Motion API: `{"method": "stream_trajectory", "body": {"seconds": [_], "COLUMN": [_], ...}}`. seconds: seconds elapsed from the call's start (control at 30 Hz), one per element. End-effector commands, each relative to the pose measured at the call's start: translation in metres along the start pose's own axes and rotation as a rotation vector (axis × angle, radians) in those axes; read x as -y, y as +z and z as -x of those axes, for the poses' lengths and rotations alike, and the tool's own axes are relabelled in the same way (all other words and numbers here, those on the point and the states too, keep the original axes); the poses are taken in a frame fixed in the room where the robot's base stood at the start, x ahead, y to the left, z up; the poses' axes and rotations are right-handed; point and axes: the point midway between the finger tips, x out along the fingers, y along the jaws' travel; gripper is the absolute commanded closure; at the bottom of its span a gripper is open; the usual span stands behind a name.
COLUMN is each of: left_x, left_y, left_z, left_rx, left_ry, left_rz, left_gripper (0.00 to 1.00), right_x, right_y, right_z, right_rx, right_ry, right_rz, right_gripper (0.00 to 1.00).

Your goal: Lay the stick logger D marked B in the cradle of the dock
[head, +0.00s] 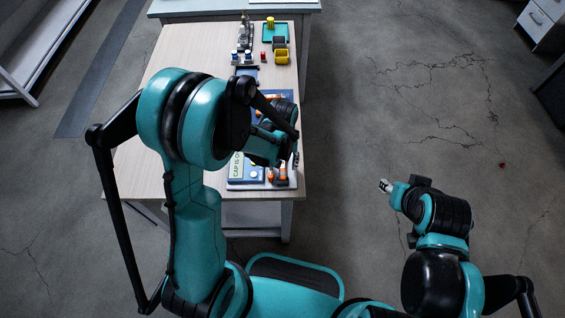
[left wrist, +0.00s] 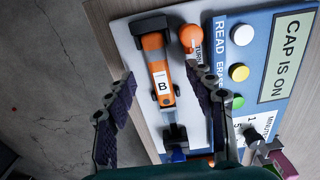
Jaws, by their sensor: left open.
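The stick logger (left wrist: 158,66) is orange with a white label marked B. In the left wrist view it lies lengthwise on the light grey part of the dock (left wrist: 202,22), between a dark block at its upper end and a dark piece at its lower end. It also shows in the head view (head: 282,171). My left gripper (left wrist: 159,77) is open, with one finger on each side of the logger and gaps visible. How deep the logger sits is unclear. My right gripper (head: 385,186) hangs over the floor, away from the table; its jaws are too small to judge.
The dock has an orange knob (left wrist: 190,37), white, yellow and green buttons, and a CAP IS ON display (left wrist: 288,52). The table's left side is clear.

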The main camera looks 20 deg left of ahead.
Motion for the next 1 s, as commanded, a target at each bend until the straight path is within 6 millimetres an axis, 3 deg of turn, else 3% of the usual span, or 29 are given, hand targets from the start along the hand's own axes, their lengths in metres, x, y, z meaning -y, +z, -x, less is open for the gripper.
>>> {"method": "stream_trajectory", "body": {"seconds": [0.47,1.0], "left_x": [0.0,0.0], "left_y": [0.0,0.0], "left_z": [0.01,0.049], "left_rx": [0.0,0.0], "left_ry": [0.0,0.0], "left_rz": [0.0,0.0], "left_gripper": [0.46,0.46], "right_x": [0.0,0.0], "right_y": [-0.004,-0.021], "right_z": [0.005,0.03], "right_rx": [0.0,0.0], "right_ry": [0.0,0.0], "right_rz": [0.0,0.0], "right_gripper": [0.6,0.6]}}
